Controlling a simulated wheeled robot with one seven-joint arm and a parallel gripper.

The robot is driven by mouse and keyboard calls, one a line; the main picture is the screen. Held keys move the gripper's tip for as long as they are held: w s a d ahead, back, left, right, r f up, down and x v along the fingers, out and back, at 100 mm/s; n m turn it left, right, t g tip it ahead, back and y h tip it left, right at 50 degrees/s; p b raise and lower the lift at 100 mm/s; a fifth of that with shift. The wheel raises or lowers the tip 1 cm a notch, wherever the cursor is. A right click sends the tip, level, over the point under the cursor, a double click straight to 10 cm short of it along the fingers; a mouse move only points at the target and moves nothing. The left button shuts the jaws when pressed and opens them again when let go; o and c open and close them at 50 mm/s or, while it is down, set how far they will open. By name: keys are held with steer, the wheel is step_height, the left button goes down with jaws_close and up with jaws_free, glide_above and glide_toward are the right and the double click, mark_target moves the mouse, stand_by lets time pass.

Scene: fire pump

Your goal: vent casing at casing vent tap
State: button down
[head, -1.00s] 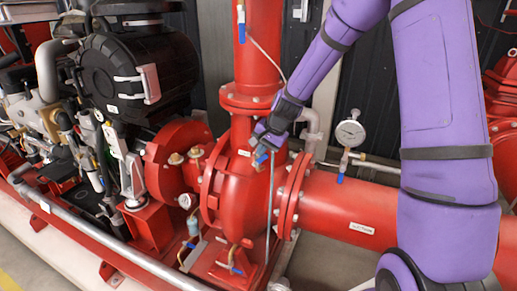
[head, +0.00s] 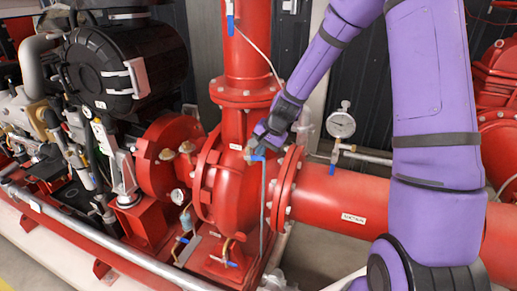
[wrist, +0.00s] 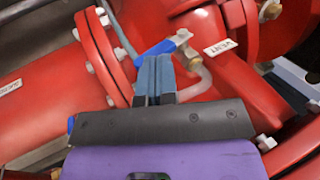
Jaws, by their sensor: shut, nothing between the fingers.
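The casing vent tap is a small metal valve (wrist: 183,37) with a blue lever (wrist: 160,48), on top of the red pump casing (head: 226,190). In the wrist view a white label reading VENT (wrist: 220,46) is beside it. The blue lever also shows in the head view (head: 257,158), just under my gripper. My gripper (wrist: 155,60) is shut, with its fingertips together right beside the lever and nothing between them. I cannot tell whether the fingertips touch the lever. The gripper in the head view (head: 256,147) partly hides the tap.
The red suction pipe (head: 345,195) runs right from the casing, with a pressure gauge (head: 341,124) behind it. A vertical red pipe (head: 247,50) rises above. A thin pipe (head: 262,205) runs down from the tap. The black engine part (head: 120,65) is at left.

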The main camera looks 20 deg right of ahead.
steer(key=shift+w+a+f, duration=0.35)
steer(key=shift+w+a, duration=0.1)
steer(key=shift+w, duration=0.05)
steer(key=shift+r, duration=0.15)
steer(key=shift+a+r, duration=0.1)
steer(key=shift+r, duration=0.15)
steer(key=r, duration=0.3)
steer(key=shift+w+a+r, duration=0.25)
steer(key=shift+w+r, duration=0.05)
steer(key=shift+r, duration=0.1)
steer(key=s+d+r, duration=0.5)
steer(key=s, duration=0.1)
steer(key=shift+d, duration=0.35)
steer(key=shift+r, duration=0.1)
